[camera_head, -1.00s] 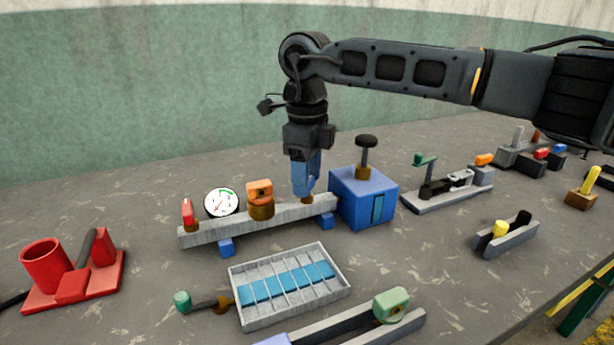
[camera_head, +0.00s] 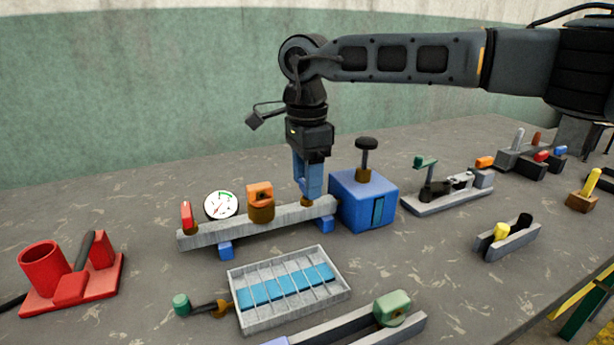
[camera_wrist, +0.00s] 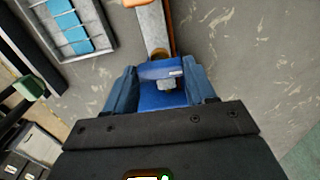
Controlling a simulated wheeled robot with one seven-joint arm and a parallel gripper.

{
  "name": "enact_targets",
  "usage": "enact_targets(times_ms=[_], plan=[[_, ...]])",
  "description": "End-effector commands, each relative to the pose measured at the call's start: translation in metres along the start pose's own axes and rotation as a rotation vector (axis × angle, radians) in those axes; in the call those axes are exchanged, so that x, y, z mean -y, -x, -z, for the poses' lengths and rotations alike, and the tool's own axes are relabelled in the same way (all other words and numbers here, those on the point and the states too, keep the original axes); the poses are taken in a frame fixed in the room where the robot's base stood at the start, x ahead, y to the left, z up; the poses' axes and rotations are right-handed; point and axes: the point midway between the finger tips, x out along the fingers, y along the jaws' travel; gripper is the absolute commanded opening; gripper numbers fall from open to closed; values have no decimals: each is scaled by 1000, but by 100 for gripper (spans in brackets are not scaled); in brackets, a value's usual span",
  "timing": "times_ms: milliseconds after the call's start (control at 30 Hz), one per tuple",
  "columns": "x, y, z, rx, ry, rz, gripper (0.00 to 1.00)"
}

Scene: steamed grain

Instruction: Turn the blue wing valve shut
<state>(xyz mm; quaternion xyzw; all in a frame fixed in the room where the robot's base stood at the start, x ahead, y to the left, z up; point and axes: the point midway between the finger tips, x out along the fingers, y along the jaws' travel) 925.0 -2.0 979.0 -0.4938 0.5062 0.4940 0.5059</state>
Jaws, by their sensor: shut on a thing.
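The blue wing valve (camera_wrist: 160,69) shows between my fingers in the wrist view, with a pale square nub on it. In the head view my fingers hide most of it; its brass base (camera_head: 307,202) shows at the right end of the grey pipe bar (camera_head: 285,212). My gripper (camera_head: 308,190) points straight down over this base. In the wrist view my gripper (camera_wrist: 162,78) has a blue finger on each side of the wing and is shut on it.
A blue box (camera_head: 350,205) with a black knob stands close to the right of my gripper. An orange valve (camera_head: 260,198), a dial gauge (camera_head: 221,205) and a red lever (camera_head: 187,216) are to the left. A grey tray (camera_head: 288,286) lies in front.

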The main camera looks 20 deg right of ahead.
Motion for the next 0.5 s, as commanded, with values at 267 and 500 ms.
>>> enact_targets(times_ms=[267,500], plan=[[1,2,-1,1,39,4,25],[1,2,-1,1,42,4,25]])
